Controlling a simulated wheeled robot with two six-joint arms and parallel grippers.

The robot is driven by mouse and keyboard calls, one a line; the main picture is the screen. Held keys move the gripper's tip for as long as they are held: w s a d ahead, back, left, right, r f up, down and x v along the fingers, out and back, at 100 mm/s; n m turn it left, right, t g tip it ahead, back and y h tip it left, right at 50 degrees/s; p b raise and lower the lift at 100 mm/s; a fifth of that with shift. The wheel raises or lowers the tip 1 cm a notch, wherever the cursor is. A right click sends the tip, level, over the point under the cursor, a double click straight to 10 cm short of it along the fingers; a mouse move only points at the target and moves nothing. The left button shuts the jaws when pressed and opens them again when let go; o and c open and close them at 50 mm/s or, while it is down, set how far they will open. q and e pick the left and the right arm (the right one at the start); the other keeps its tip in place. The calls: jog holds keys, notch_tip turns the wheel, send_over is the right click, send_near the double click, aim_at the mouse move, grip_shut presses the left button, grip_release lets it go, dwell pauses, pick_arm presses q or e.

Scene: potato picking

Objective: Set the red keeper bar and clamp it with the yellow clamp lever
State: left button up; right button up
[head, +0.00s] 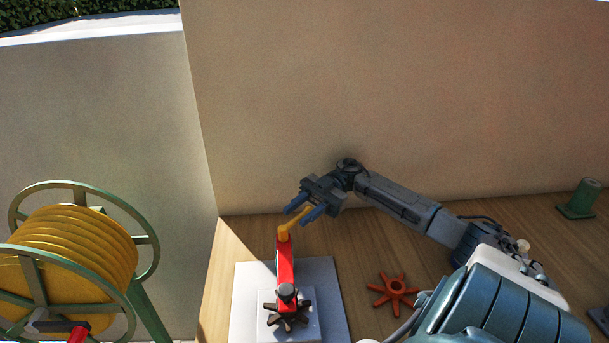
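The red keeper bar (286,262) lies lengthwise over the pale fixture plate (328,290), with a dark star knob (289,317) at its near end. The yellow clamp lever (289,229) stands at the bar's far end, slanting up to the right. My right gripper (302,215) reaches in from the right, its two blue fingers parted around the upper end of the lever. I cannot tell whether either finger touches it. My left gripper is not recognisable in the view.
A loose orange-red star knob (394,290) lies on the wooden table (365,250) right of the plate. A green block (580,198) stands at the far right. A reel with yellow hose (75,250) stands left of the table. A wall (400,100) rises behind.

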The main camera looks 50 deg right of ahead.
jog(key=shift+s+a+r+b, duration=0.15)
jog(key=shift+r+b, duration=0.3)
jog(key=shift+r, duration=0.65)
jog(key=s+a+r+p, duration=0.1)
jog(key=s+a+p, duration=0.6)
jog(key=s+a, duration=0.3)
jog(key=shift+s+a+r, duration=0.3)
jog(key=shift+s+a, duration=0.1)
jog(key=shift+s, duration=0.25)
